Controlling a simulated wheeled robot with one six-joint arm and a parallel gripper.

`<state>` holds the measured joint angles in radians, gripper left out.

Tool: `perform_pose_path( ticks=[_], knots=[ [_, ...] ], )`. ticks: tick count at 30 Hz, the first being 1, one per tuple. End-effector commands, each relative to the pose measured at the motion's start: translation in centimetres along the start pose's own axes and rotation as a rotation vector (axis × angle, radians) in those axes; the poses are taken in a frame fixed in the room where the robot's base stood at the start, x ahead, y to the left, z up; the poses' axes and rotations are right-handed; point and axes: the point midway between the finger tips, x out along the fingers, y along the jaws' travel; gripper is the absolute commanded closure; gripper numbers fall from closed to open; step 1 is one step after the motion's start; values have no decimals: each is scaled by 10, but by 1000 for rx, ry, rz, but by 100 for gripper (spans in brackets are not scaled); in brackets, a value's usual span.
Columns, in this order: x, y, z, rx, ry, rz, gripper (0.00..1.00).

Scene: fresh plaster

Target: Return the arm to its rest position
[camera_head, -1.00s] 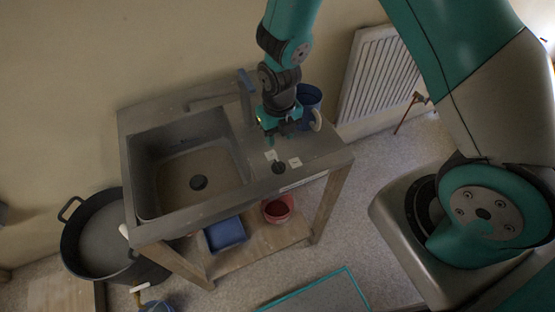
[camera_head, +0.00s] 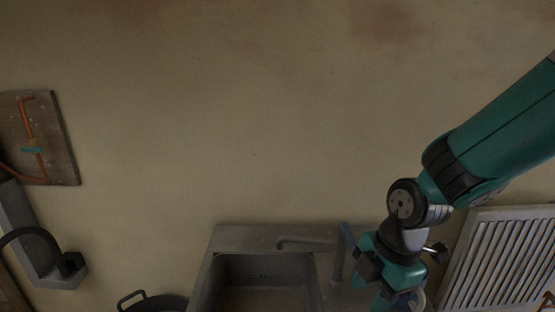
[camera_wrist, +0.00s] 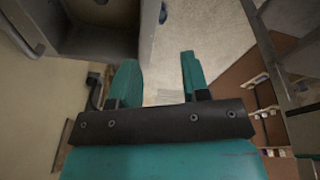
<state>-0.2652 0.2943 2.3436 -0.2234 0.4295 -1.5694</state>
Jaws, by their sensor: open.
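My gripper (camera_head: 393,300) is in the lower right of the head view, in front of the right end of the sink unit. The lower frame edge cuts off its fingertips there. In the wrist view my gripper (camera_wrist: 160,75) shows two teal fingers held apart, with nothing between them but pale floor behind. My arm comes in from the right edge of the head view and bends down at the wrist.
The grey sink (camera_head: 262,266) with its tap (camera_head: 305,241) stands left of my gripper. A white radiator (camera_head: 503,258) is on the wall to the right. A board with copper pipe (camera_head: 50,138) hangs far left. The wall above is bare.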

Motion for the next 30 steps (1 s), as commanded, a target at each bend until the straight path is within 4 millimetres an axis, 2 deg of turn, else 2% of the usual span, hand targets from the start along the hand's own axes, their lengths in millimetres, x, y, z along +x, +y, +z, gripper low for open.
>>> perform_pose_path(
  ticks=[3,9,15,21,30],
  knots=[
    [-19,-22,-19,316,48,18,57],
    [-45,-67,-47,831,117,-4,57],
    [-57,-104,-63,1189,148,-39,57],
    [-61,-117,-68,1313,153,-56,57],
    [-61,-116,-68,1318,153,-57,57]
  ],
)
